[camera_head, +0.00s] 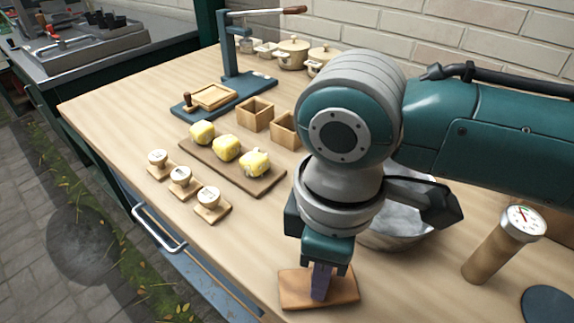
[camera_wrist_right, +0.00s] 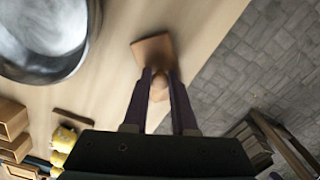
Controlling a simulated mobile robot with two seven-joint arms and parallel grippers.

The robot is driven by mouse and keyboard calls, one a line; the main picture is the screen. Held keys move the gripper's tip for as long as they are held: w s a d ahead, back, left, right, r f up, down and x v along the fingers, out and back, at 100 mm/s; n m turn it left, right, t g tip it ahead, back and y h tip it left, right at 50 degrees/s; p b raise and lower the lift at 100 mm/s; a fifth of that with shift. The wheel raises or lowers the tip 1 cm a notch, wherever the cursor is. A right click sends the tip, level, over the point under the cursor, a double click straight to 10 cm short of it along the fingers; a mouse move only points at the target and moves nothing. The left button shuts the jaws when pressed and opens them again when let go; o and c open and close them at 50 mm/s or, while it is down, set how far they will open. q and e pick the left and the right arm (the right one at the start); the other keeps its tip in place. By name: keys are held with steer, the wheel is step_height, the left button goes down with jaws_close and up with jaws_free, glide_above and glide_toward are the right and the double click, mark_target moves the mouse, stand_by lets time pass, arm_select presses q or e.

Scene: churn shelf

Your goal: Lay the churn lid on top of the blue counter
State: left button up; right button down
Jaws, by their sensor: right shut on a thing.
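The lid, a flat wooden rectangle, shows in the head view (camera_head: 292,288) below my right gripper (camera_head: 320,292). In the right wrist view the lid (camera_wrist_right: 152,50) lies beyond the fingertips, with a rounded wooden knob between them. My right gripper (camera_wrist_right: 159,82) is shut on this knob. I cannot tell whether the lid touches the table or hangs just above it. A flat dark blue-grey disc (camera_head: 548,304), which looks like the blue counter, lies at the lower right corner, partly cut off by the frame. My left gripper is not in view.
A metal bowl (camera_head: 400,236) stands behind my right gripper, partly hidden by my arm. A wooden cylinder with a dial (camera_head: 490,256) stands between bowl and disc. Butter pieces on a board (camera_head: 262,187) and stamps (camera_head: 208,200) are left. Bare table lies around the lid.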

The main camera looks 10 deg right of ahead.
steer(key=shift+f, duration=0.2)
steer(key=shift+f, duration=0.15)
steer(key=c, duration=0.7)
jaws_free()
step_height(320, 180, up, 12)
steer(key=r+p, duration=0.1)
steer(key=p, duration=0.2)
steer(key=s+a+f+m+t+y, duration=0.2)
steer(key=s+a+f+m+y, duration=0.15)
steer(key=s, duration=0.25)
steer(key=s+d+m+h, duration=0.1)
steer(key=s+d+m, duration=0.2)
steer(key=d, duration=0.3)
steer(key=s+d+m+t+h, duration=0.1)
steer(key=s+d+m+h, duration=0.1)
steer(key=d, duration=0.4)
steer(key=shift+s+d+f+m+t, duration=0.35)
steer(key=shift+s+m, duration=0.2)
steer(key=shift+m, duration=0.2)
